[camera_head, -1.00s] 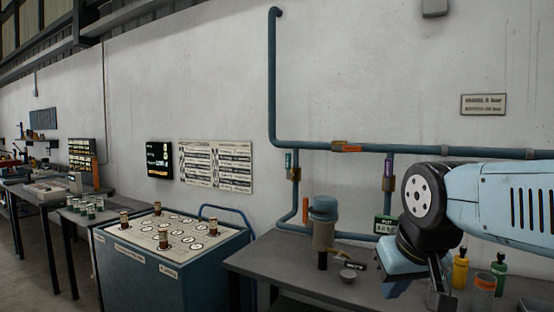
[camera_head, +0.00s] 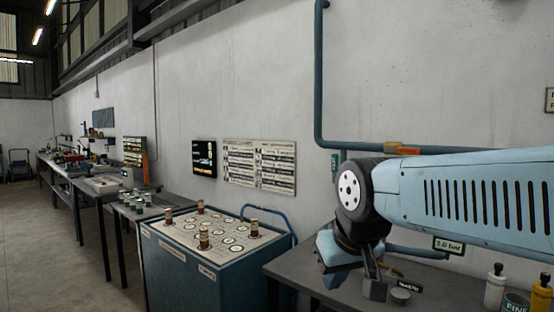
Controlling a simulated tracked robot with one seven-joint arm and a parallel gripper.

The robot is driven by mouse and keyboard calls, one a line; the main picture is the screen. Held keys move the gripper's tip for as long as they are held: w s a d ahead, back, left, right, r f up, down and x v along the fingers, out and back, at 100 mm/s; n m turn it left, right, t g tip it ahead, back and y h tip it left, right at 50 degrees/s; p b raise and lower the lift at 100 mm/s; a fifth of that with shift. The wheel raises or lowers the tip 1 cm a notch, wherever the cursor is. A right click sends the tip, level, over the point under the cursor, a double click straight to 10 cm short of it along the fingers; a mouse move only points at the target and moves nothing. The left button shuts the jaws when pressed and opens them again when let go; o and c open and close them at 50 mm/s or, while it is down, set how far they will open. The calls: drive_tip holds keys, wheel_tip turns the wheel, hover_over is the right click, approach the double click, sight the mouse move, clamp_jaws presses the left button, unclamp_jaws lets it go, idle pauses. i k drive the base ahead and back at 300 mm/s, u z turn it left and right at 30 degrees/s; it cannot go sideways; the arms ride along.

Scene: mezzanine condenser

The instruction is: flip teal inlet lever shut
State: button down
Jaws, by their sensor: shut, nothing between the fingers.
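A small teal piece (camera_head: 334,162) with a pale mark hangs just below the bend of the blue wall pipe (camera_head: 319,80). It may be the teal inlet lever, but it is too small to tell how its handle lies. My arm covers the valve body and pipe below it. My gripper (camera_head: 377,291) is shut and empty, low over the grey bench, below and to the right of the teal piece and well apart from it. A small grey bowl (camera_head: 400,296) stands just right of the fingers.
A pressure display (camera_head: 449,245) and bottles (camera_head: 495,287) stand to the right. A blue cabinet (camera_head: 200,275) with several small jars on top stands left of the bench. Open floor (camera_head: 60,270) lies far left.

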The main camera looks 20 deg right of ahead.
sight(334, 157)
drive_tip(key=u, duration=0.3)
drive_tip(key=i, duration=1.95)
drive_tip(key=z, duration=0.9)
drive_tip(key=k, duration=0.85)
drive_tip(key=z, duration=0.2)
drive_tip(key=i, duration=0.95)
drive_tip(key=u, duration=0.1)
